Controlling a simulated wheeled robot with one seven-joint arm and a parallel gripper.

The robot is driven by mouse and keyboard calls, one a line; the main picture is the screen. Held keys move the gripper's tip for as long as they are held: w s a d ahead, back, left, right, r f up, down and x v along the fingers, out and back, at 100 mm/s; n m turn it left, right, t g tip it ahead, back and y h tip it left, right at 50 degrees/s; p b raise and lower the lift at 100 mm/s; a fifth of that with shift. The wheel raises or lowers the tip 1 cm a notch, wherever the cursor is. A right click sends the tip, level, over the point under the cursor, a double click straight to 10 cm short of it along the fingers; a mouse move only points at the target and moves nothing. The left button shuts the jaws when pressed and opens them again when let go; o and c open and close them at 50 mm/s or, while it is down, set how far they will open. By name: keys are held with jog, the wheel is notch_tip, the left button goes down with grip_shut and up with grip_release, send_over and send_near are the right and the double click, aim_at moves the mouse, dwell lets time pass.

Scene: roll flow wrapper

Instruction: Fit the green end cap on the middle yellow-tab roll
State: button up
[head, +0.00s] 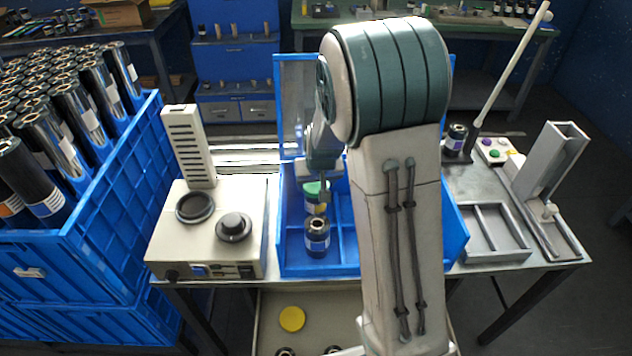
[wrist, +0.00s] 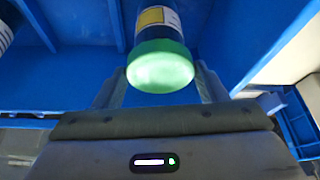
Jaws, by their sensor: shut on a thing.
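The green end cap (head: 314,187) is at the top end of a dark roll with a yellow tab (head: 321,208), inside the blue crate (head: 290,262). In the wrist view the green cap (wrist: 160,66) covers the near end of the roll, whose yellow and white label (wrist: 158,17) shows just beyond it. No gap shows between cap and roll, but whether it is fully seated I cannot tell. My gripper (head: 322,185) is shut on the cap, with a finger at each side in the wrist view (wrist: 160,84). My arm hides part of the crate.
A dark roll with a blue and white label (head: 317,237) stands in the crate's front compartment. A cream machine (head: 212,245) is left of the crate. A grey tray (head: 490,240) lies at right. A tall blue bin of rolls (head: 110,190) stands far left.

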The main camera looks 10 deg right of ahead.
jog(key=shift+f+b, duration=0.45)
jog(key=shift+f, duration=0.1)
jog(key=o, duration=0.7)
jog(key=shift+r, duration=0.1)
jog(key=shift+p+v, duration=3.75)
jog(key=shift+v, duration=1.65)
